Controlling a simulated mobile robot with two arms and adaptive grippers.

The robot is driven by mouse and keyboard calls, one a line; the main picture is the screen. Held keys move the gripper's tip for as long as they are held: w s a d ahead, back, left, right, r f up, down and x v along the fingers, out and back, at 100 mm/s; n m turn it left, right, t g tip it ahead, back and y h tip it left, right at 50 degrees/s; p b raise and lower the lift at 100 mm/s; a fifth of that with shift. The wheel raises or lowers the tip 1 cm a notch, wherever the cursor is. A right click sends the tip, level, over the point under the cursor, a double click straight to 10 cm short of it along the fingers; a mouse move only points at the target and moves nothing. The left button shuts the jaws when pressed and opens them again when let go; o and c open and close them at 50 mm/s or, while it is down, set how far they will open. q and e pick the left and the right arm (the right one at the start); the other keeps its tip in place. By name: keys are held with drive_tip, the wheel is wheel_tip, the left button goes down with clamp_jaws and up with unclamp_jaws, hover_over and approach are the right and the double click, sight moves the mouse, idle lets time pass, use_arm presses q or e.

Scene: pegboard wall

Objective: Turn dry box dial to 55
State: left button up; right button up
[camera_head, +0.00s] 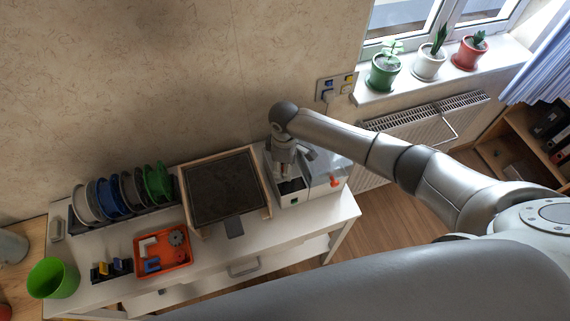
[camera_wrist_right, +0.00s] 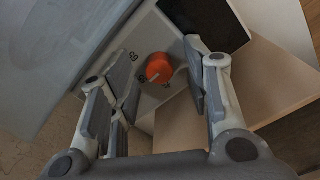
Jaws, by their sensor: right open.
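The dry box (camera_head: 299,196) is a white box with a clear lid at the right end of the white table. Its orange dial (camera_head: 334,181) is on the front right, and it also shows in the right wrist view (camera_wrist_right: 159,67) with small dark numbers beside it, too small to read surely. My right gripper (camera_head: 289,182) points down in front of the box's left part in the head view. In the right wrist view its open fingers (camera_wrist_right: 161,82) frame the dial with gaps on both sides; no contact shows. My left gripper is out of view.
A dark-topped printer bed (camera_head: 222,187) stands left of the box. An orange tray (camera_head: 163,252), filament spools (camera_head: 124,193) and a green cup (camera_head: 53,279) are further left. A radiator (camera_head: 420,126) and potted plants (camera_head: 383,70) are at right. Floor is open right of the table.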

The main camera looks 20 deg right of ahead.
wheel_tip(320, 180, up, 12)
idle(0.4)
drive_tip(key=shift+s, duration=0.1)
idle(0.3)
